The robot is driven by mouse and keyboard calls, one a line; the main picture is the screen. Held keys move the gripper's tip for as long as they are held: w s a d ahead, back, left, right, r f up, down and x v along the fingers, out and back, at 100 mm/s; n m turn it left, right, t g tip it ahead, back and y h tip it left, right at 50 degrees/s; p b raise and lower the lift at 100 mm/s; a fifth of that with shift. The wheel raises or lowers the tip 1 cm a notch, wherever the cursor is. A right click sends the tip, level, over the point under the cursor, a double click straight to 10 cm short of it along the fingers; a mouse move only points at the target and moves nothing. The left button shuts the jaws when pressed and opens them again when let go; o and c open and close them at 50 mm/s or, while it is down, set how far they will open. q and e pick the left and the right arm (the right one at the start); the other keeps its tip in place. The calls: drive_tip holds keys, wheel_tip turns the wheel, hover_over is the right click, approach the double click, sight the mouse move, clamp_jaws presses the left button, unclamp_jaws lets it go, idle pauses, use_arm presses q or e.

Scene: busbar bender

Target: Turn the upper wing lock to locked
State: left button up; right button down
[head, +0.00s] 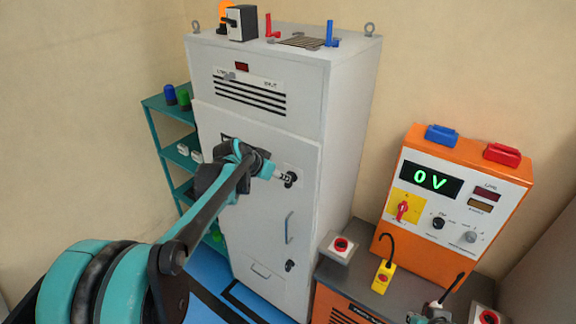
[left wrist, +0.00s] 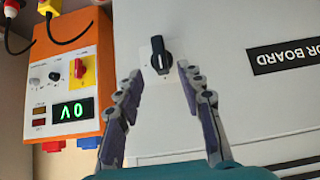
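The upper wing lock (head: 290,179) is a black knob on a pale plate on the grey cabinet door (head: 265,215). In the left wrist view the wing lock (left wrist: 160,55) has its wing nearly along the picture's vertical, slightly tilted. My left gripper (head: 280,176) is at the lock in the head view. In the left wrist view the left gripper (left wrist: 158,72) has its two fingers apart, with the knob just beyond and between the tips, apparently not clamped. A teal and grey part at the bottom edge, apparently my right gripper (head: 430,315), is cut off.
A door handle (head: 289,227) and a lower black lock (head: 290,265) are below the upper lock. An orange unit (head: 455,205) reading 0 V stands on a grey bench (head: 345,272) to the right. A teal shelf (head: 160,125) stands left of the cabinet.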

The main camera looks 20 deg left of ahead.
use_arm(q)
drive_tip(key=x, duration=0.7)
drive_tip(key=shift+w+f, duration=0.2)
drive_tip(key=shift+w, duration=0.05)
clamp_jaws()
